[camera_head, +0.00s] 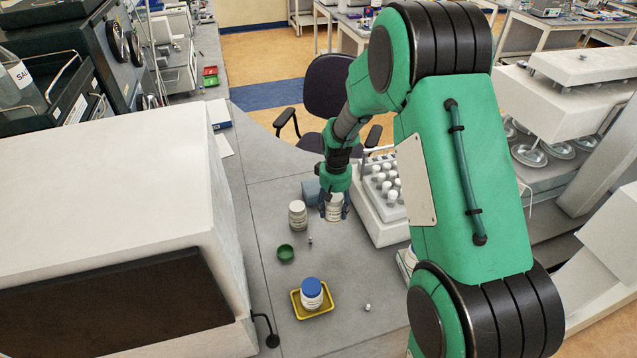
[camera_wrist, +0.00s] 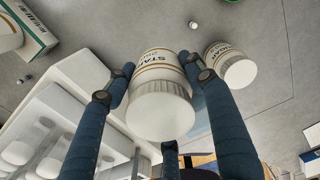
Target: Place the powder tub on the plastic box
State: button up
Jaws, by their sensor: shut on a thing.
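My gripper (camera_head: 333,205) points down at the back middle of the bench and is shut on a white tub (camera_head: 334,212) with a label. In the wrist view the held tub (camera_wrist: 160,95) sits between the two fingers, its white lid toward the camera and "STA" readable on its label. I cannot tell if it touches the bench. A similar white tub (camera_head: 297,214) stands just left; it also shows in the wrist view (camera_wrist: 230,66). A blue-grey object (camera_head: 311,192), possibly the plastic box, lies behind and left of the gripper, partly hidden.
A white rack (camera_head: 375,222) with several white-capped bottles is close on the right. A green bowl (camera_head: 286,253), a yellow tray (camera_head: 325,312) bearing a blue-lidded tub (camera_head: 311,291), and small vials are nearer. A large white machine (camera_head: 100,200) bounds the left. Bare bench lies between.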

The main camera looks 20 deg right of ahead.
jog(key=w+p, duration=0.1)
jog(key=w, duration=0.2)
jog(key=w+p, duration=0.1)
jog(key=w, duration=0.1)
jog(key=shift+w+r, duration=0.2)
jog(key=shift+w, duration=0.2)
jog(key=shift+w, duration=0.1)
jog(key=p, duration=0.3)
send_over(318, 185)
jog(key=shift+f, duration=0.75)
jog(key=shift+f, duration=1.75)
jog(key=shift+f, duration=0.15)
